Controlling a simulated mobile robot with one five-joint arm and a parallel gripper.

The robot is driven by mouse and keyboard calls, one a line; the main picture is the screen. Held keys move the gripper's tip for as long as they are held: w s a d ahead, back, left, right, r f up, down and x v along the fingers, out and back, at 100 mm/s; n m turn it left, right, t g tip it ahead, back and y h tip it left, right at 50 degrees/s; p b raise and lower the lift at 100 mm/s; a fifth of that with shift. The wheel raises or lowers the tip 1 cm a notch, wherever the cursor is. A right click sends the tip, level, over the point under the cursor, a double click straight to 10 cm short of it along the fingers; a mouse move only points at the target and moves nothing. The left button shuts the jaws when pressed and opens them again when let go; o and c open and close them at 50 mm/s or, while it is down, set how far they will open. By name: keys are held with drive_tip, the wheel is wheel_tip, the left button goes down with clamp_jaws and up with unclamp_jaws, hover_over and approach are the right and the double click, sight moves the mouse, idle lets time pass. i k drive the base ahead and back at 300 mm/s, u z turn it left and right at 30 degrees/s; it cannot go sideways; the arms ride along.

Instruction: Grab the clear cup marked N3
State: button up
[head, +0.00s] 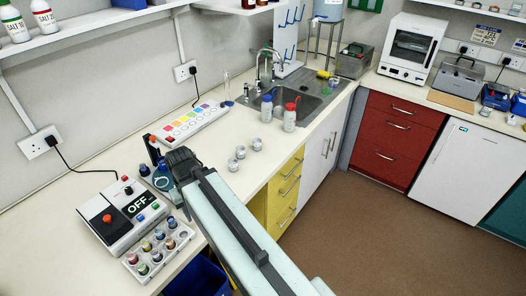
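Three small clear cups stand close together on the bench to the right of my arm's end: a left one (232,165), a middle one (240,152) and a right one (257,144). Their markings are too small to read, so I cannot tell which is N3. My gripper (170,172) is at the far end of my arm, over the bench to the left of the cups and apart from them. Its fingers are not clear, so I cannot tell whether it is open or shut.
A control box marked OFF (124,212) and a tray of several coloured vials (160,250) stand left of my arm. A strip of coloured squares (188,121) lies behind. Two bottles, blue-capped (267,109) and red-capped (290,118), stand before the sink (305,95).

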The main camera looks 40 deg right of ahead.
sight(257, 144)
drive_tip(key=k, duration=0.35)
drive_tip(key=u, duration=2.75)
drive_tip(key=k, duration=1.6)
drive_tip(key=z, duration=1.6)
drive_tip(key=i, duration=1.5)
drive_tip(key=u, duration=0.05)
